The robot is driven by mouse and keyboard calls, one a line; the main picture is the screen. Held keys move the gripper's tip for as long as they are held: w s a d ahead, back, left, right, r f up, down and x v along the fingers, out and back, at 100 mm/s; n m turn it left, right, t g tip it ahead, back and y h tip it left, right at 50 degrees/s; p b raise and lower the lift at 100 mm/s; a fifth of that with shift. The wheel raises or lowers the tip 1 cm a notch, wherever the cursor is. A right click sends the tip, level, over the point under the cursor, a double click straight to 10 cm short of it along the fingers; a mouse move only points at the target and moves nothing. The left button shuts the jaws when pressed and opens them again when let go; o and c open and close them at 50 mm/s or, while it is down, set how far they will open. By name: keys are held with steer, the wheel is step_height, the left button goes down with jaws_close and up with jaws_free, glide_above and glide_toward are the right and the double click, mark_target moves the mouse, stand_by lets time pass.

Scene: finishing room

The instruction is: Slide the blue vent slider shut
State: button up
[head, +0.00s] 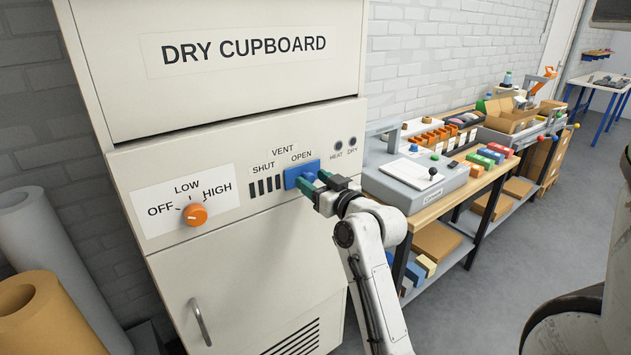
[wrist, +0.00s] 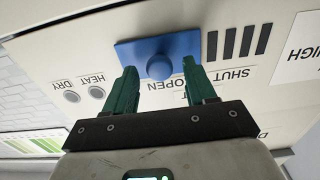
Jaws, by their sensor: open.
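The blue vent slider (head: 290,178) is on the front panel of the dry cupboard (head: 230,115), under the word OPEN. Several dark vent slots under the word SHUT are uncovered to its left. In the wrist view, upside down, the slider plate (wrist: 130,51) carries a round blue knob (wrist: 160,67). My gripper (head: 313,183) is open at the slider, its green fingers pointing at the panel. In the wrist view, my gripper (wrist: 159,68) has one fingertip on each side of the knob. I cannot tell whether either finger touches it.
An orange dial (head: 194,215) marked OFF, LOW and HIGH is left of the vent. Two round HEAT and DRY indicators (head: 346,144) are to the right. A door handle (head: 200,322) is below. A workbench (head: 440,205) with a grey machine stands right of the cupboard.

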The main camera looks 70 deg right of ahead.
jaws_close()
stand_by(0.5)
